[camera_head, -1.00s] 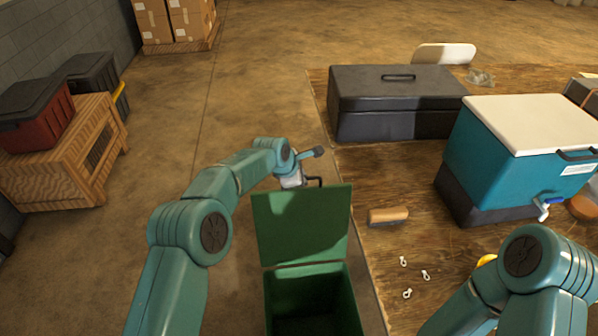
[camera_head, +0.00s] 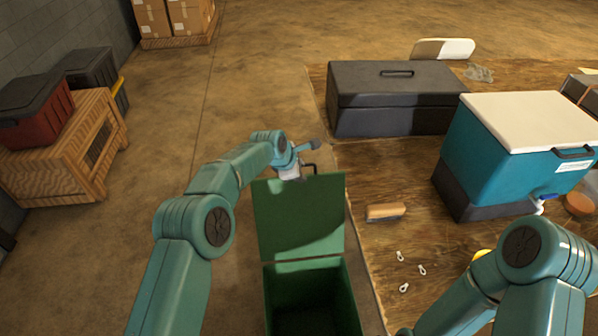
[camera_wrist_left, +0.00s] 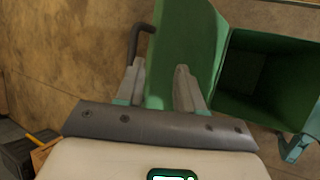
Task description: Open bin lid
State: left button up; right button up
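The green bin (camera_head: 312,308) stands at the bottom centre of the head view, its mouth open. Its lid (camera_head: 300,222) is raised, standing up from the bin's far edge. It also shows in the left wrist view (camera_wrist_left: 192,45), beside the open bin (camera_wrist_left: 230,80). A dark bent handle (camera_head: 309,168) shows by the lid's top edge. My left gripper (camera_head: 300,177) is at that top edge, partly hidden behind the lid. In the left wrist view its fingers (camera_wrist_left: 158,70) are apart, with the lid's edge showing between them. My right gripper is out of view.
The wooden table (camera_head: 400,175) beside the bin holds a dark toolbox (camera_head: 390,108), a teal cooler (camera_head: 490,155), a brush-like block (camera_head: 385,212) and small white pieces (camera_head: 421,269). A wooden crate (camera_head: 60,160) stands left. The floor between is clear.

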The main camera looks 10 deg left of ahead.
pick_arm(q)
jog(key=shift+f, duration=0.2)
jog(key=shift+a, duration=0.1)
jog(key=b+v, duration=0.3)
jog(key=v, duration=1.3)
jog(key=shift+r, duration=0.2)
